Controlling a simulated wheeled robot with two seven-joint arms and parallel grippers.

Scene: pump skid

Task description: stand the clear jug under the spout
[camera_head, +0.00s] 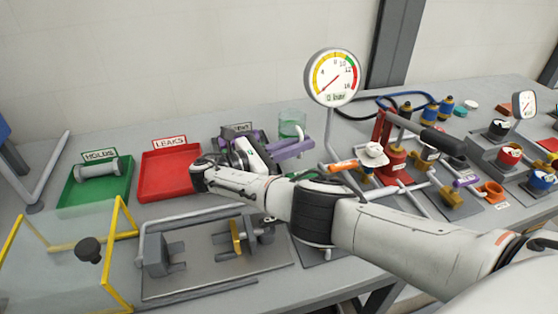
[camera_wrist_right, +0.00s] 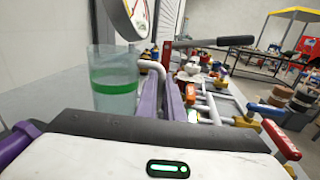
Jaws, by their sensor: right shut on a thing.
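The clear jug (camera_head: 292,122) is a see-through, greenish upright vessel with a green band. It stands out just behind my right gripper's purple fingers (camera_head: 296,148) in the head view. In the right wrist view the jug (camera_wrist_right: 115,85) is upright at the left, beside the purple fingers (camera_wrist_right: 163,102). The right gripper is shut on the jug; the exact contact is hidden. A pale bent pipe (camera_wrist_right: 155,69), perhaps the spout, shows close to the jug's right in the wrist view. Whether the jug is under it I cannot tell. My left gripper is not in view.
A round gauge (camera_head: 333,77) rises on a post right of the jug. A red-and-black lever (camera_head: 428,133) and several valves lie beyond it. A red tray (camera_head: 169,173) and green tray (camera_head: 98,184) are left. A clear yellow-edged guard (camera_head: 65,262) stands at front left.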

